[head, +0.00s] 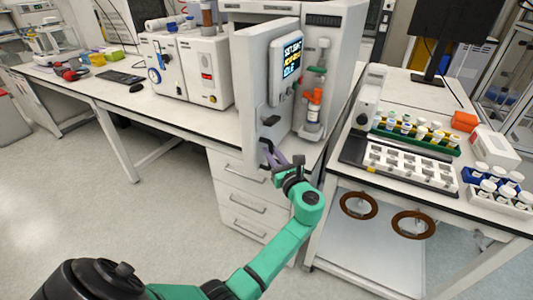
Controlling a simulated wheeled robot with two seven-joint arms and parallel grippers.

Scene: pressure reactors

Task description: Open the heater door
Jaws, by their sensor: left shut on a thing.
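The heater is a tall white unit on the bench, with a grey-white door (250,88) on its front left and a lit screen (291,60) beside it. My left gripper (269,152) is at the lower part of the door, near the bench's front edge. It is shut on the door's handle, which the fingers mostly hide. My right gripper is out of view.
A column with orange and green parts (314,105) stands right of the screen. A white instrument (205,70) is to the left. The right bench holds a white rack (410,168) and several vials. Drawers (243,195) are below; the left floor is clear.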

